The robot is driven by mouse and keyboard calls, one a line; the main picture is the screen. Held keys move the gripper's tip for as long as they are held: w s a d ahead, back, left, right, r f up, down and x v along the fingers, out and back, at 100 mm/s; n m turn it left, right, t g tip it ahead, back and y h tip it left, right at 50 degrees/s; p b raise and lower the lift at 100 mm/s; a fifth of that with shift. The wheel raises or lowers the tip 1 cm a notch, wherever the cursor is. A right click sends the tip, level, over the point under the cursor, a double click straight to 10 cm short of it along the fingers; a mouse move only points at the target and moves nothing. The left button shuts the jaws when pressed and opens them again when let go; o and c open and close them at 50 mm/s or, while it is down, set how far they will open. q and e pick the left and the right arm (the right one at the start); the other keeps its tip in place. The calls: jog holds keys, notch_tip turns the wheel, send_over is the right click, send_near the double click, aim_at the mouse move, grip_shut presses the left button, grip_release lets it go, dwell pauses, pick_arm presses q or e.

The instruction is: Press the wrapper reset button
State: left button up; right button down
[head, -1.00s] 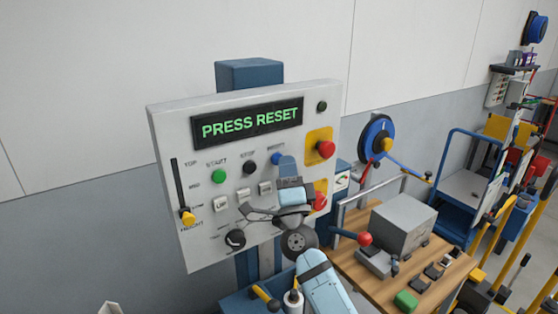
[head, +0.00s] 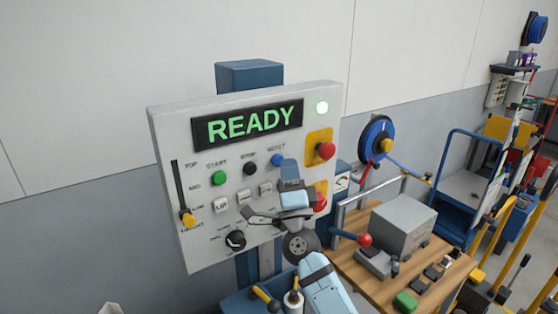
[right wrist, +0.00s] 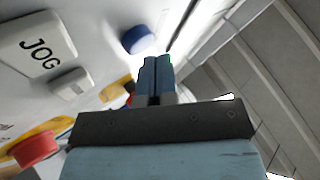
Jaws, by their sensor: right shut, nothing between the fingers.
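The wrapper control panel (head: 164,140) is a pale box with a display (head: 248,123) that reads READY in green. The blue reset button (head: 277,160) is on its upper row, under the RESET label. It also shows in the right wrist view (right wrist: 138,38). My right gripper (head: 288,166) is shut and empty, in front of the panel just right of and below the blue button. In the right wrist view its closed fingers (right wrist: 154,64) appear apart from the button. My left gripper is not in view.
A lamp (head: 322,107) on the panel glows. Green start (head: 218,178) and black stop (head: 250,168) buttons sit left of reset. A wooden bench (head: 345,268) with a grey box stands right of the panel.

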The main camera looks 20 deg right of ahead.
jog(key=shift+s, duration=0.35)
jog(key=s, duration=0.3)
jog(key=s+p, duration=0.1)
jog(key=s, duration=0.1)
jog(key=shift+d, duration=0.4)
dwell(0.6)
